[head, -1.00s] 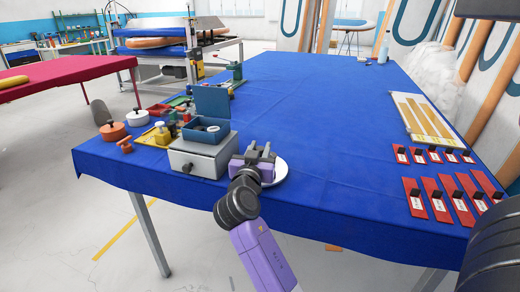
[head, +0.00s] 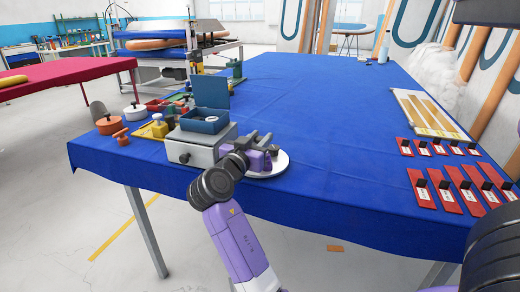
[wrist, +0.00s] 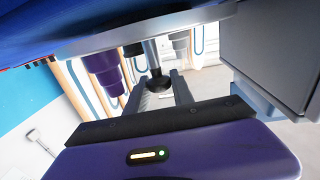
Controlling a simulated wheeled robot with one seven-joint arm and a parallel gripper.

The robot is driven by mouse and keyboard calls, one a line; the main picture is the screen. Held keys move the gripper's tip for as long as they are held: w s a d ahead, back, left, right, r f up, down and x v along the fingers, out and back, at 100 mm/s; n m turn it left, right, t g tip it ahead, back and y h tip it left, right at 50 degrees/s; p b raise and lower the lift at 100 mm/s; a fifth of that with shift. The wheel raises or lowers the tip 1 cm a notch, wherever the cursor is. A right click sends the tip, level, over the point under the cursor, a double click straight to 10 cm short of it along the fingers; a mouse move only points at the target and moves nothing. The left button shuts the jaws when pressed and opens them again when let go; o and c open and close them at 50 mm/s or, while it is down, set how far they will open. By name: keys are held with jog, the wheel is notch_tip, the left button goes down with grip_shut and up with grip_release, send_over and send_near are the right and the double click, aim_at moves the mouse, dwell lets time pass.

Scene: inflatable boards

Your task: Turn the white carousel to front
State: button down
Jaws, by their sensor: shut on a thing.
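The white carousel (head: 280,166) is a low round disc on the blue table near its front edge, right of a grey box. My gripper (head: 263,141) is over the carousel and hides much of its left and middle part in the head view. In the wrist view, my gripper (wrist: 158,88) has its fingers on either side of a small black knob (wrist: 157,80) below a thin grey post, and it is shut on this knob. How the knob joins the carousel is hard to make out.
The grey box (head: 190,153) with a blue open-lidded tray (head: 204,124) stands close to my gripper's left. Red tagged strips (head: 448,194) lie at right. The middle of the blue table (head: 320,110) is clear.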

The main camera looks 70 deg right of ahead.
jog(key=shift+w+f+m+g+b, duration=0.1)
jog(key=shift+f+m+g+b, duration=0.2)
jog(key=shift+m+g+b, duration=0.45)
jog(key=shift+r+m+g+b, duration=0.25)
jog(key=shift+g+b, duration=0.1)
jog(key=shift+g, duration=0.4)
jog(key=c, duration=1.1)
grip_release()
jog(key=shift+c, duration=0.2)
jog(key=shift+w+a, duration=0.2)
jog(key=shift+a, duration=1.1)
jog(key=shift+w+a, duration=0.25)
jog(key=shift+a, duration=1)
jog(key=shift+w+a, duration=0.2)
jog(key=shift+a, duration=1.1)
